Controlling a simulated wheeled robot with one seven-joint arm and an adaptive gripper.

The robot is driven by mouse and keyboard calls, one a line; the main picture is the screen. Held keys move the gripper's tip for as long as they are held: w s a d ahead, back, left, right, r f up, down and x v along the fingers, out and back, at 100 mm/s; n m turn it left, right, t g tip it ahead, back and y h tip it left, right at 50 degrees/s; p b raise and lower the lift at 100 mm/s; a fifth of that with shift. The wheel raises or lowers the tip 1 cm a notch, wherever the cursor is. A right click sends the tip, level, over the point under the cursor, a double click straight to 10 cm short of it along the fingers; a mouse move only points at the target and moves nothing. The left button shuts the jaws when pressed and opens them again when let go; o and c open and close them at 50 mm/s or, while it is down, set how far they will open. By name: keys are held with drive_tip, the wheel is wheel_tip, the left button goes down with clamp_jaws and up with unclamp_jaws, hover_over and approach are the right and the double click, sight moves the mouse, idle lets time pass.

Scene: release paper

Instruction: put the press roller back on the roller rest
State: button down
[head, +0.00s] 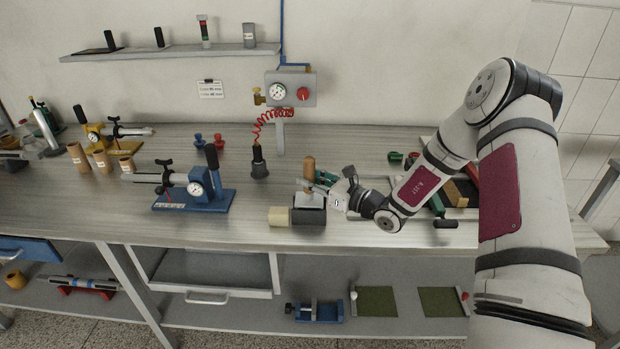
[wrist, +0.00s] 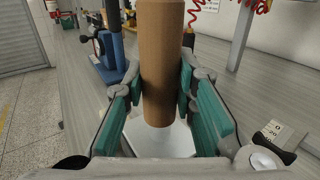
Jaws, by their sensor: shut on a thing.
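My gripper (head: 318,178) is at the front of the bench, right of its middle. Its teal fingers (wrist: 160,80) are shut on the upright brown handle (wrist: 163,50) of what looks like the press roller. The handle (head: 309,166) rises from a pale grey metal part (head: 309,200). Below that is a dark block or roller (head: 309,216), with a short cream cylinder (head: 279,216) at its left. I cannot tell whether these lower parts are one piece or touch the bench. I cannot tell which thing is the roller rest.
A blue press stand (head: 195,195) is to the left on the bench (head: 110,210). A black-handled tool (head: 259,163) stands behind my gripper. Several tools lie to the right under my arm. An open drawer (head: 205,275) hangs below the bench edge.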

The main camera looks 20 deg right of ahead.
drive_tip(key=shift+f, duration=0.4)
drive_tip(key=c, duration=1.2)
unclamp_jaws()
drive_tip(key=shift+c, duration=0.2)
drive_tip(key=shift+d, duration=0.1)
drive_tip(key=v, duration=1.2)
